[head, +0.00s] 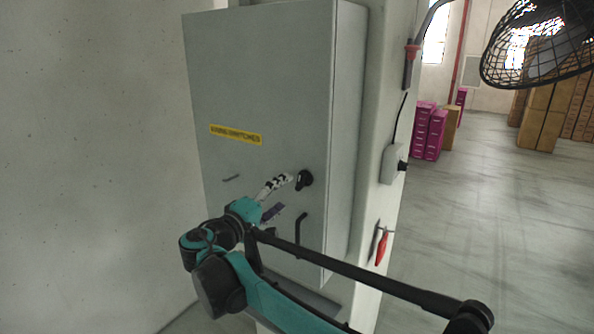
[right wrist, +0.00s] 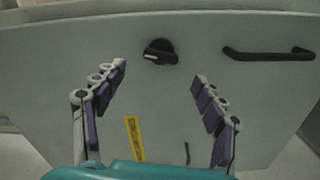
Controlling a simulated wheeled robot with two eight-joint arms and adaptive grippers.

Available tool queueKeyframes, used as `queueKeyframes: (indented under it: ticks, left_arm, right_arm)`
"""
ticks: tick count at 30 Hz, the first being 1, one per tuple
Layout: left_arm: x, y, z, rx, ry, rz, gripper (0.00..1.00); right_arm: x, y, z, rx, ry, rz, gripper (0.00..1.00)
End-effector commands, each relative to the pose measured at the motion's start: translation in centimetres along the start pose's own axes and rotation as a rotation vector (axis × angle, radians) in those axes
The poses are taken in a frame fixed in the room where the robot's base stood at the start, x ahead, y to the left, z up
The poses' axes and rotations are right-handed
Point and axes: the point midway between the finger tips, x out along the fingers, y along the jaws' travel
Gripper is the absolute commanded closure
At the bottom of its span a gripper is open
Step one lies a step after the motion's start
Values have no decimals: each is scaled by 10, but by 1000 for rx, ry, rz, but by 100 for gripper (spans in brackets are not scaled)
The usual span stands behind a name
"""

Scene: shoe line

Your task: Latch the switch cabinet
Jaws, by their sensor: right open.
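The grey switch cabinet (head: 260,80) stands against the pillar, and its door looks closed. A black rotary knob (head: 304,179) sits on the door near its right edge; it also shows in the right wrist view (right wrist: 160,52), with a pale mark lying roughly sideways. A black bar handle (head: 300,235) is below the knob and shows in the right wrist view (right wrist: 268,54). My right gripper (head: 286,192) is open in front of the door, just left of the knob. In the right wrist view its spread fingers (right wrist: 160,76) are empty, with the knob beyond and between them.
A red-handled item (head: 381,246) and a grey box (head: 393,163) are on the pillar to the right. A black wire cage (head: 535,45) hangs at upper right. Open floor lies beyond, with magenta and brown boxes.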

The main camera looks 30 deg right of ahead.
Motion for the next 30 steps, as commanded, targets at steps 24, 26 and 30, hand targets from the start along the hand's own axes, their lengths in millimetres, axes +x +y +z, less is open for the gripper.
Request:
queueKeyframes:
  ticks: [24,26,30]
  left_arm:
    - [-11,0,-8,0,0,0,100]
    - [-11,0,-8,0,0,0,100]
    - [-11,0,-8,0,0,0,100]
  right_arm:
    - [75,-2,1,0,1,-2,29]
    - [75,-2,1,0,1,-2,37]
    - [74,-2,1,0,1,-3,74]
